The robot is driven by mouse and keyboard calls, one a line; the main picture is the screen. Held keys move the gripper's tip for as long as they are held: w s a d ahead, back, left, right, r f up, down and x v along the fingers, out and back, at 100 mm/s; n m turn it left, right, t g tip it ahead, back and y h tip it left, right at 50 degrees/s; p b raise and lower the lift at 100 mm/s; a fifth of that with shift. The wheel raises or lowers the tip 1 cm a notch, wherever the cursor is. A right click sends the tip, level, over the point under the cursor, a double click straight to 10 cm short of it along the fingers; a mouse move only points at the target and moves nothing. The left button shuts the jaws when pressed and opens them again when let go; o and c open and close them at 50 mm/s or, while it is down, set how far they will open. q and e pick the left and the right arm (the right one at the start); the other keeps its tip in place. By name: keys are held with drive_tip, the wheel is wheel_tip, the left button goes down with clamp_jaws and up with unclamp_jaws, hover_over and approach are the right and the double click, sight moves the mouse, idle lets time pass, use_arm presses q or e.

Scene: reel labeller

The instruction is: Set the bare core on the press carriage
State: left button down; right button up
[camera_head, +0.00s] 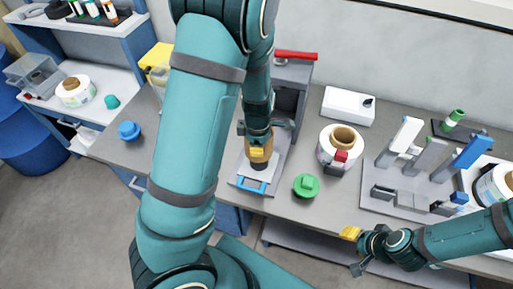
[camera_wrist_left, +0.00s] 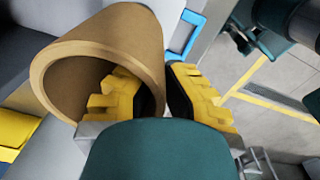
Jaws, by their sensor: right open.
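The bare core (camera_head: 259,148), a brown cardboard tube, is over the press carriage (camera_head: 246,181), a pale plate with a blue handle, in the head view. A dark round part shows under the core; whether the core rests on it I cannot tell. My left gripper (camera_head: 257,150) is at the core's top. In the left wrist view the core (camera_wrist_left: 130,45) has one yellow finger inside its mouth and the other outside its wall, so the left gripper (camera_wrist_left: 155,92) is shut on the wall. My right gripper (camera_head: 354,250) is open and empty by the table's front edge.
The grey press frame (camera_head: 292,85) with a red bar stands behind the carriage. A green knob (camera_head: 306,185) and a label reel (camera_head: 328,151) are to its right, then a rack (camera_head: 405,190) with upright blocks. A blue knob (camera_head: 129,131) is at left.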

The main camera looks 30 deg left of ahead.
sight(258, 160)
use_arm(q)
drive_tip(key=shift+w+d+f, duration=0.1)
drive_tip(key=shift+d, duration=0.05)
drive_tip(key=shift+f, duration=0.6)
wheel_tip(258, 160, down, 3)
drive_tip(key=shift+r+b, duration=0.15)
drive_tip(key=shift+b, duration=0.2)
drive_tip(key=shift+f+b, duration=0.4)
drive_tip(key=shift+f, duration=0.45)
drive_tip(key=shift+p, duration=0.35)
drive_tip(key=shift+f+b, duration=0.45)
drive_tip(key=shift+f, duration=0.15)
idle(0.4)
drive_tip(key=c, duration=1.5)
unclamp_jaws()
drive_tip(key=shift+c, duration=0.2)
drive_tip(key=shift+o, duration=0.6)
